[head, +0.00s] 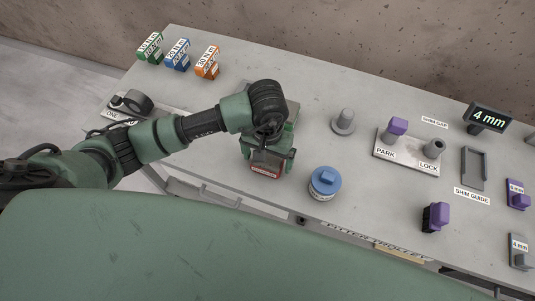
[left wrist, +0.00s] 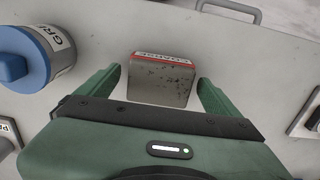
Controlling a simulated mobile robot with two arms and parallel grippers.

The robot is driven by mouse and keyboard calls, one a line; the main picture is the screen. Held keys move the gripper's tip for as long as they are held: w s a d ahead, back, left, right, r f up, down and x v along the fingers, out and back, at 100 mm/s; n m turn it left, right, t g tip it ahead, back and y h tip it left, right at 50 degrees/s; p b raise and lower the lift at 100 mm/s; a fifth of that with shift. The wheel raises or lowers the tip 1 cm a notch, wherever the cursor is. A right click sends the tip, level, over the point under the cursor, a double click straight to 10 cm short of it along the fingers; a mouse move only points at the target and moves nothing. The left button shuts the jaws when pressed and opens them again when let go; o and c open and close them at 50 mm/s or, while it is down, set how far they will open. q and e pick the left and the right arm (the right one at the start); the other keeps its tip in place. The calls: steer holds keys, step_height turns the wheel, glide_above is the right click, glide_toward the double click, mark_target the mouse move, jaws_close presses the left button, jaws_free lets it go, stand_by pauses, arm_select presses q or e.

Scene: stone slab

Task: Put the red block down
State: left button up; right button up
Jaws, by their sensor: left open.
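The red block (head: 266,172) stands on the stone slab (head: 330,235) near its front edge. In the left wrist view the red block (left wrist: 160,80) shows a scuffed grey face and a red strip with lettering along its far edge. My left gripper (head: 268,159) is over the block with its jaws open. In the left wrist view its green fingers (left wrist: 157,92) lie one on each side of the block, with a visible gap on both sides. In the head view the gripper hides much of the block. My right gripper is not in view.
A blue-lidded jar (head: 325,184) stands close to the right of the gripper. A grey peg (head: 345,121) and the PARK/LOCK base (head: 405,153) are farther right. Green, blue and orange labelled blocks (head: 207,63) stand at the back left. A drawer handle (left wrist: 230,10) lies beyond the front edge.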

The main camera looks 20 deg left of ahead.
mark_target(268, 158)
arm_select(q)
steer(key=shift+r, duration=0.3)
step_height(268, 158, up, 12)
steer(key=b, duration=0.3)
steer(key=shift+f, duration=0.15)
